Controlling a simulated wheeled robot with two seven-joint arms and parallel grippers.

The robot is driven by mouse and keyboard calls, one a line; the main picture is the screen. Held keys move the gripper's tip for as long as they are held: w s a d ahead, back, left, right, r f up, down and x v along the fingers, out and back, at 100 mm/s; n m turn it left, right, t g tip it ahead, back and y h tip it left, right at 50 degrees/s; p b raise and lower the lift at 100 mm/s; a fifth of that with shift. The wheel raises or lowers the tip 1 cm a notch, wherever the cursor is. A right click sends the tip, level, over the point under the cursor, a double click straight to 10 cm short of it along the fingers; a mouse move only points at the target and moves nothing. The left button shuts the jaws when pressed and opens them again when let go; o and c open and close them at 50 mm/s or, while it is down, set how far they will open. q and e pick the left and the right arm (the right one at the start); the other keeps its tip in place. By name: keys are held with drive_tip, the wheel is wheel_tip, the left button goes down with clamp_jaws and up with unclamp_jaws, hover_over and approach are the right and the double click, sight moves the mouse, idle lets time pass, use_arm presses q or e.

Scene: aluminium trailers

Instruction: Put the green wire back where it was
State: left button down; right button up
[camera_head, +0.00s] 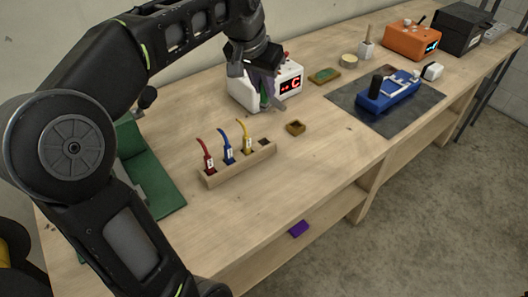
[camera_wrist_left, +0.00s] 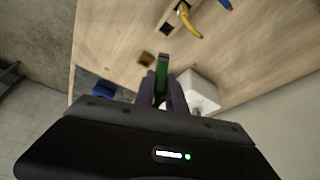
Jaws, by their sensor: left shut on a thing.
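My left gripper (camera_head: 266,98) is shut on the green wire (camera_wrist_left: 162,74), holding it above the table in front of the white box (camera_head: 246,93) with a red display. In the head view only a small green part of the wire (camera_head: 264,99) shows beside the fingers. The wooden rack (camera_head: 238,168) stands nearer, to the lower left of the gripper. It holds the red wire (camera_head: 208,156), the blue wire (camera_head: 227,148) and the yellow wire (camera_head: 246,136) upright. Its right-end slot (camera_head: 264,142) is empty. The yellow wire also shows in the left wrist view (camera_wrist_left: 189,25). My right gripper is not in view.
A small wooden block (camera_head: 295,128) lies right of the rack. A blue device (camera_head: 388,95) lies on a dark mat (camera_head: 345,98). An orange box (camera_head: 410,40) and a black case (camera_head: 461,30) stand farther back. A green folder-like thing (camera_head: 150,175) lies left of the rack.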

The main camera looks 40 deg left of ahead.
sight(262, 103)
use_arm(q)
drive_tip(key=shift+f, duration=3.1)
wheel_tip(262, 103, down, 4)
drive_tip(key=shift+r, duration=0.1)
drive_tip(key=shift+f+b, duration=0.3)
drive_tip(key=shift+f, duration=0.15)
drive_tip(key=c, duration=1.4)
unclamp_jaws()
drive_tip(key=shift+o, duration=0.2)
